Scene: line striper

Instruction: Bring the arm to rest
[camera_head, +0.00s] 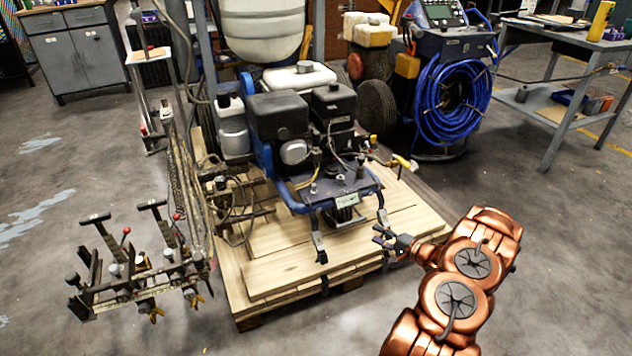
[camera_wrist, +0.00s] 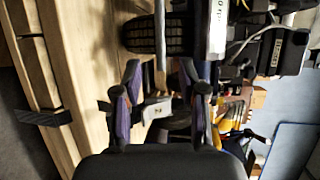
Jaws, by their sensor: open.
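My copper-coloured arm reaches in from the lower right in the head view. My gripper (camera_head: 383,238) is at the right front of the line striper (camera_head: 310,135), close to the front edge of the wooden pallet (camera_head: 285,268). The striper is a blue-framed machine with a black engine, strapped on the pallet. In the wrist view my gripper (camera_wrist: 163,80) has its two fingers spread, and nothing is clearly held between them. Striper parts lie beyond the fingers. I cannot tell whether the fingers touch the machine.
A spray-bar assembly (camera_head: 140,265) with levers sticks out at the left. A blue hose coil (camera_head: 452,98) hangs on a unit behind. A workbench (camera_head: 575,42) stands at the upper right, a grey cabinet (camera_head: 75,52) at the upper left. The floor (camera_head: 560,250) at the right is clear.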

